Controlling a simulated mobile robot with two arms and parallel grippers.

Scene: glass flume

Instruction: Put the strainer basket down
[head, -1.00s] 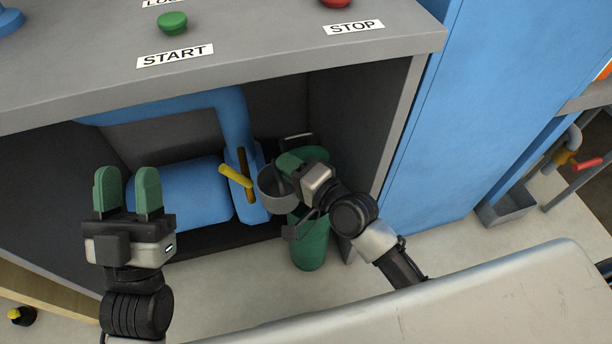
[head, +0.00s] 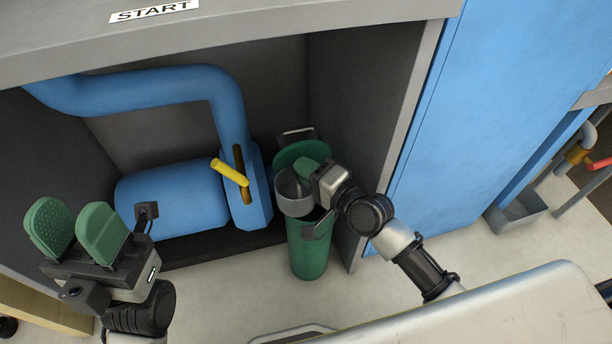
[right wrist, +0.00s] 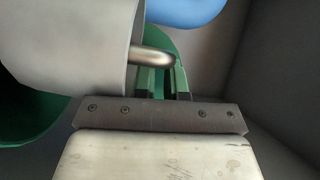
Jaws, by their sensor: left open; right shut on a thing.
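Whether the basket touches the canister cannot be told. My left gripper (head: 75,228) is open and empty at the left.
The blue pump (head: 170,200) with its pipe and a yellow lever (head: 230,172) stands left of the basket. The grey cabinet wall (head: 365,110) is close on the right. Pale floor (head: 220,290) lies clear in front.

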